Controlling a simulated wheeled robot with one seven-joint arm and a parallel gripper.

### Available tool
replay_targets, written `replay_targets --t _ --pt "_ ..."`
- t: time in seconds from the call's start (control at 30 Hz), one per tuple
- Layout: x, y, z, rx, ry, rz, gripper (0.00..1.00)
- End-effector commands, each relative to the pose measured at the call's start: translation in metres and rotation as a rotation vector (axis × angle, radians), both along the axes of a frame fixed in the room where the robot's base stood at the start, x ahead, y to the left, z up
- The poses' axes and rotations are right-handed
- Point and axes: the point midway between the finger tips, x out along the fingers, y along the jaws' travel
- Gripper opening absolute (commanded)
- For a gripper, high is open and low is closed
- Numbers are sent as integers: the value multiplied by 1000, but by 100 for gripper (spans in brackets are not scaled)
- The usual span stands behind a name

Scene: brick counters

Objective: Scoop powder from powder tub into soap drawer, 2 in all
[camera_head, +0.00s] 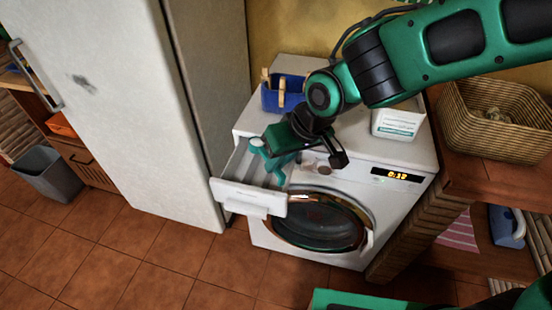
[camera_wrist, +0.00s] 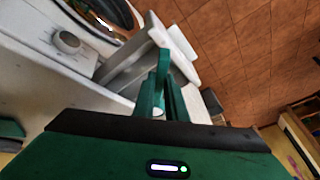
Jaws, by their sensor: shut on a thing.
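The soap drawer (camera_head: 249,196) is pulled out at the upper left of the washing machine's front. It also shows beyond the fingers in the wrist view (camera_wrist: 127,72). My gripper (camera_head: 279,155) is shut on a teal scoop (camera_head: 266,163) and holds it over the open drawer. In the wrist view the scoop (camera_wrist: 164,62) sticks out past my fingers and looks tilted. I cannot tell whether powder is in the scoop or drawer. The powder tub (camera_head: 396,124), white with a teal label, stands on the machine's top at right, partly behind my arm.
The washing machine (camera_head: 345,175) has a shut round door and a display reading 0:12. A blue caddy (camera_head: 285,97) with wooden pegs stands on its top. A fridge (camera_head: 130,100) stands close on the left. A wicker basket (camera_head: 495,125) sits on the right counter.

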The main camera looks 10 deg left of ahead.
Motion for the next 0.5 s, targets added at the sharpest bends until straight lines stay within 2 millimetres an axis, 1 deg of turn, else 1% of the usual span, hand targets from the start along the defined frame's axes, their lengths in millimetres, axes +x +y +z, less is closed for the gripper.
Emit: replay_targets --t 0.07,0.5 --pt "3 -4 -2 41 40 -7 0" --pt "9 -9 -6 331 285 -8 0"
